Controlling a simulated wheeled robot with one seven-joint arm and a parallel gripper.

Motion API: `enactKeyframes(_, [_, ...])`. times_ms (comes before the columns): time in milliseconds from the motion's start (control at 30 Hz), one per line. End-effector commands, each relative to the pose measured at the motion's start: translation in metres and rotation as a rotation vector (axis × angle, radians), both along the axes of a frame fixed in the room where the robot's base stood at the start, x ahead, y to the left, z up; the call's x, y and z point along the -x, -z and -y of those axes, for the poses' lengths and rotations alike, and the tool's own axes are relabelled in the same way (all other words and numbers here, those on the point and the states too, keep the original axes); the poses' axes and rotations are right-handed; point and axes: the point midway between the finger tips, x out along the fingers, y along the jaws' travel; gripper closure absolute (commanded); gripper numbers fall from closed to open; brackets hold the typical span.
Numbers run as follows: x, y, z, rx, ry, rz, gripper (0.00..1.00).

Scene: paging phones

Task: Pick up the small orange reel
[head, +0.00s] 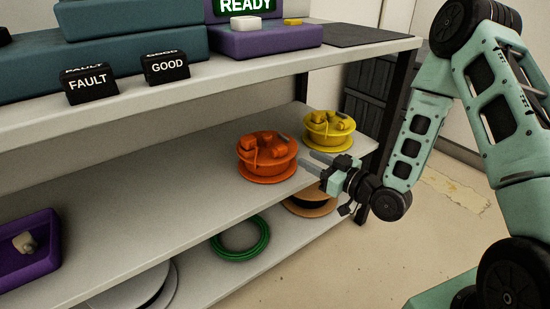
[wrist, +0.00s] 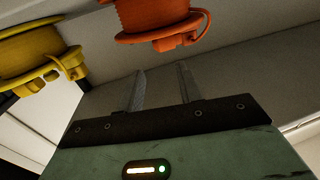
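The small orange reel (head: 267,156) sits on the middle shelf, with orange lumps or fittings on its top. It also shows at the top of the wrist view (wrist: 155,22), just beyond the fingertips. My gripper (head: 311,160) is at the shelf's front edge, right of the orange reel and close to it. In the wrist view its two fingers (wrist: 160,80) are spread apart with nothing between them. I cannot tell from the head view whether a finger touches the reel.
A yellow reel (head: 328,130) stands behind and to the right on the same shelf (head: 150,205). Above is a shelf with FAULT (head: 92,84) and GOOD (head: 165,67) blocks. Below lie a green coil (head: 240,238) and an orange-brown reel (head: 308,208). A purple tray (head: 30,265) is at left.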

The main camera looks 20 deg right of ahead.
Motion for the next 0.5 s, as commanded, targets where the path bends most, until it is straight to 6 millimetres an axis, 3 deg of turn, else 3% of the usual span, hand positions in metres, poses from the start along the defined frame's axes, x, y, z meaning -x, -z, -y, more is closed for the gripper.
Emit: enactKeyframes(500, [-0.087,0.001,-0.05,0.002,-0.002,0.001,0.64])
